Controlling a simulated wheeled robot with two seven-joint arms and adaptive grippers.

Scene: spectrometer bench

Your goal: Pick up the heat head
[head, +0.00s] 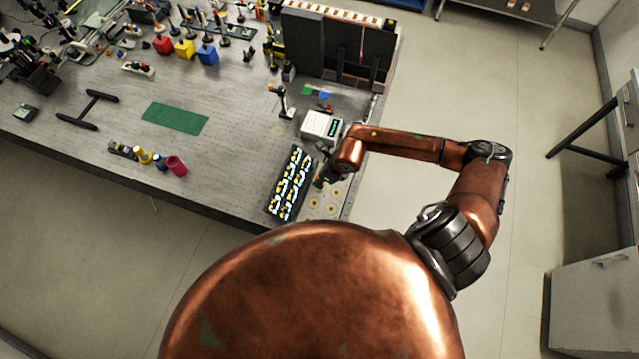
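My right arm reaches in from the right over the bench's near right corner. Its dark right gripper (322,182) points down beside the right edge of a black tray (267,209) holding rows of bright white and yellow pieces. The gripper is small and partly hidden by my wrist, so I cannot tell whether it is open or holds anything. I cannot pick out the heat head for certain. A white box with a green display (321,125) stands just behind the gripper. My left gripper is not in view.
Tall dark panels (345,45) stand at the back right. A green mat (175,117) lies mid-bench, with red, yellow and blue blocks (184,48) behind it. A pink cup (176,165) and small coloured cylinders stand near the front edge. Bench space between mat and tray is clear.

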